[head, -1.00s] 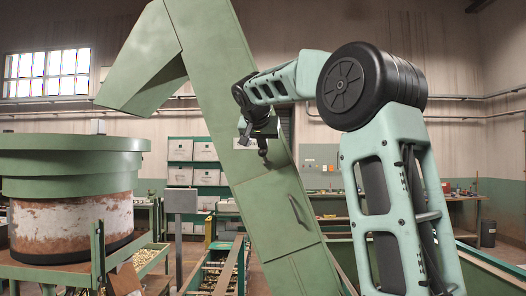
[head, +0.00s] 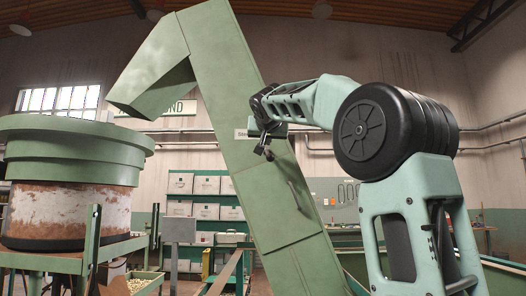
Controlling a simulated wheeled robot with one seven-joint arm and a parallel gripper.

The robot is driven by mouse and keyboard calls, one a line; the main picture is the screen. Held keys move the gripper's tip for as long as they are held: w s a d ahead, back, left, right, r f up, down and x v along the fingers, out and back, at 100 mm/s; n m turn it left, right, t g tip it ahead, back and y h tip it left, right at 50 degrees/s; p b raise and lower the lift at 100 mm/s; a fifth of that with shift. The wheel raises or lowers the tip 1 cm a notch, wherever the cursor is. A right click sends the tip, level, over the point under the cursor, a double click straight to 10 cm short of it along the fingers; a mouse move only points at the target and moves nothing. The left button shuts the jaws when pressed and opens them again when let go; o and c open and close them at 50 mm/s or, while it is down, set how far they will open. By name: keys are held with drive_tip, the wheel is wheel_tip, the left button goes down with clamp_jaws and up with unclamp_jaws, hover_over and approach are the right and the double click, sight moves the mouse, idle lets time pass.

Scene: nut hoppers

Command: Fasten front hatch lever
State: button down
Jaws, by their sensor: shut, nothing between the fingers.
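A tall green inclined conveyor housing (head: 222,80) stands in the middle of the head view. The hatch panel (head: 268,213) is on its lower front face and looks flush with the housing. A slim, dark green lever (head: 298,199) runs at a slant near the panel's right side. Whether it is fastened cannot be told from here. My gripper (head: 268,155) is small and dark in this view, above and left of the lever, in front of the panel's top edge. It is shut and empty, and appears apart from the lever.
A large round green hopper (head: 76,150) with a rusty white drum stands at left. A grey box on a post (head: 179,229) stands left of the conveyor. Shelves of pale bins (head: 205,186) are behind. A green trough wall (head: 357,262) lies at lower right.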

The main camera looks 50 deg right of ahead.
sight(272, 155)
drive_tip(key=f+t+b, duration=0.1)
drive_tip(key=b, duration=0.2)
drive_tip(key=f+n+t+b, duration=0.1)
drive_tip(key=t+b, duration=0.1)
drive_tip(key=b, duration=0.2)
drive_tip(key=s+f+t+b, duration=0.1)
drive_tip(key=b, duration=0.3)
drive_tip(key=shift+d+f+n+t+h, duration=0.2)
drive_tip(key=shift+d+n+t+h, duration=0.1)
drive_tip(key=shift+d+n+h, duration=0.1)
drive_tip(key=shift+d+f+b, duration=0.15)
drive_tip(key=shift+f+b, duration=0.1)
drive_tip(key=shift+b, duration=0.3)
drive_tip(key=s+a+r+b, duration=0.1)
drive_tip(key=s+a, duration=0.6)
drive_tip(key=s, duration=0.2)
drive_tip(key=shift+s+r, duration=0.15)
drive_tip(key=shift+r, duration=0.1)
drive_tip(key=shift+a, duration=0.1)
